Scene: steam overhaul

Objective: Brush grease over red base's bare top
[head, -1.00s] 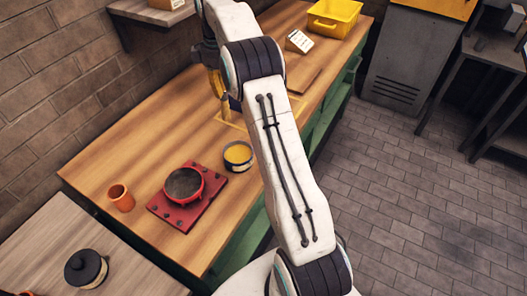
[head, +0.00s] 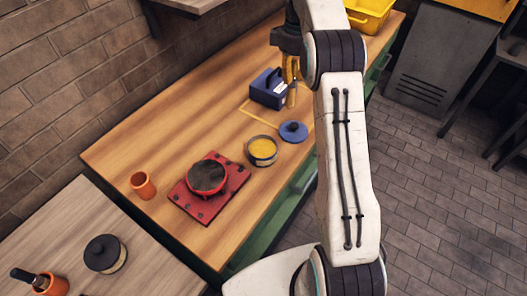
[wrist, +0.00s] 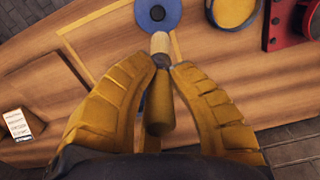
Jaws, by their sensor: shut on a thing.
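The red base (head: 217,206) is a square studded plate with a raised round red ring on the bench. Its round top (head: 207,175) looks dark grey, with no yellow on it. A corner of the red base (wrist: 272,30) shows at the wrist view's upper right. An open tin of yellow grease (head: 262,147) stands right of it. My gripper (head: 291,75) is shut on a brush (wrist: 160,115) with a yellow handle and pale bristles. It holds the brush above the bench, beyond the tin. The bristle tip lies near the blue lid (wrist: 158,14) in the wrist view.
A dark blue box (head: 268,90) stands beside my gripper. An orange cup (head: 142,185) stands left of the red base. A black-lidded jar (head: 105,253) and an orange holder (head: 50,285) stand on the nearer table. A yellow bin (head: 370,14) is at the far end.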

